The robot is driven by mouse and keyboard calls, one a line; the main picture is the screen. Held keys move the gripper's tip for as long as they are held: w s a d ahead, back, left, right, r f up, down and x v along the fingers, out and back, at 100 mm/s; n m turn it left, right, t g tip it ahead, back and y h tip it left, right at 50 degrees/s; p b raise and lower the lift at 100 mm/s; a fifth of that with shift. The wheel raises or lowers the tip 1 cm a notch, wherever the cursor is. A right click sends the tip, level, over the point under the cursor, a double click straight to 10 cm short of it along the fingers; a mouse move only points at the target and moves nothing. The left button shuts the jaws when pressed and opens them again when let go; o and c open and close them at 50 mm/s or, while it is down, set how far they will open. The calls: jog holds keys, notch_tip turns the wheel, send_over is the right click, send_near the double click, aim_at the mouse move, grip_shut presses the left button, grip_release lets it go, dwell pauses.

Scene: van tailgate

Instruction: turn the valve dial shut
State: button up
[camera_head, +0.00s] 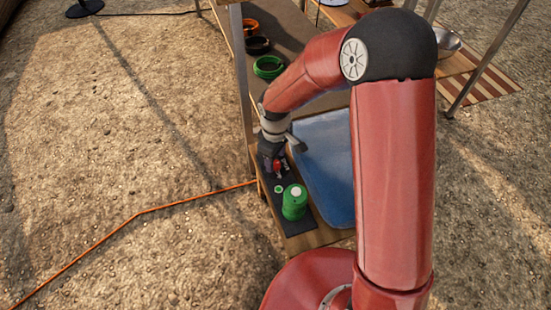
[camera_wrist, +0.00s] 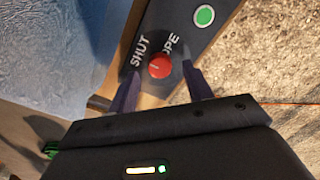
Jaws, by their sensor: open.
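The valve dial is a round red knob (camera_wrist: 160,65) on a dark panel (camera_wrist: 180,15). A small pale mark shows on its face; which label it points to is hard to tell. The word SHUT is printed to its left, and OPE, partly cut off, to its right. In the wrist view my gripper (camera_wrist: 163,83) is open, with one finger on each side of the dial. Contact with the dial cannot be made out. In the head view a bit of the red dial (camera_head: 278,168) shows beside my gripper (camera_head: 271,161), low over the panel.
A round green button (camera_wrist: 204,15) sits on the same panel. A green canister (camera_head: 294,203) stands close by, in front of the dial. A blue sheet (camera_head: 328,165) lies to the right. Coloured rings (camera_head: 268,67) lie further back. An orange cord (camera_head: 140,213) crosses the ground.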

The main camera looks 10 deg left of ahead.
aim_at(276, 163)
notch_tip(276, 163, up, 6)
jog(key=shift+p, duration=0.4)
jog(key=shift+d+r, duration=0.1)
jog(key=shift+r, duration=0.1)
jog(key=s+d+r+m+t+p, duration=0.1)
jog(key=s+d+r+m, duration=0.2)
jog(key=d+r, duration=0.45)
jog(key=s+d+r+m+t+p, duration=0.1)
jog(key=s+d+r+m+t, duration=0.3)
jog(key=r, duration=0.6)
jog(key=s+d+r+m+p, duration=0.2)
jog(key=s+d+r+m, duration=0.4)
jog(key=s+d, duration=0.3)
jog(key=shift+s+d+r+t, duration=0.35)
jog(key=shift+s+r, duration=0.45)
jog(key=shift+s, duration=0.55)
